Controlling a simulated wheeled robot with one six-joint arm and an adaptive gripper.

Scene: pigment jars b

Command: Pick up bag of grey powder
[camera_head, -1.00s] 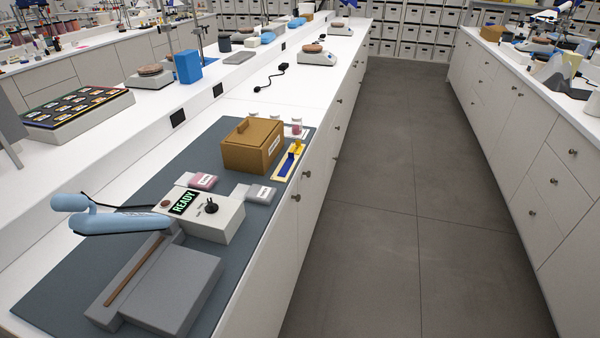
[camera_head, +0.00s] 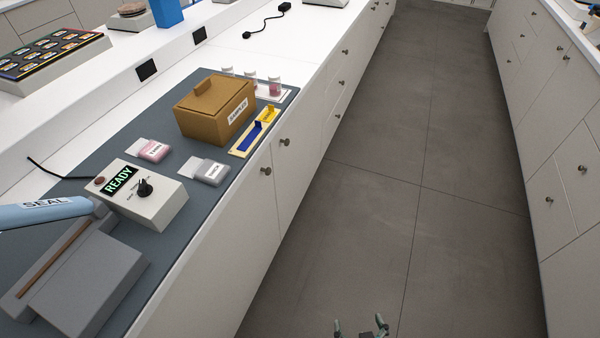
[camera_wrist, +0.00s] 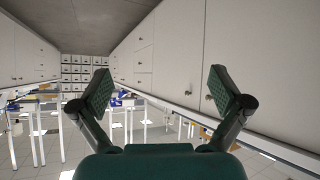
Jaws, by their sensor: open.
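The bag of grey powder (camera_head: 211,173) lies flat on the dark mat near the counter's front edge. It is a small clear bag with a white label. A similar bag of pink powder (camera_head: 153,149) lies to its left. My gripper (camera_head: 361,327) shows at the bottom edge of the head view, over the aisle floor, right of the counter and apart from the bag. In the wrist view my gripper (camera_wrist: 165,95) is open, its two dark green fingers spread with nothing between them. The wrist view does not show the bag.
A sealer control box (camera_head: 146,194) with a READY display stands left of the grey bag. The aisle floor (camera_head: 385,190) is clear.

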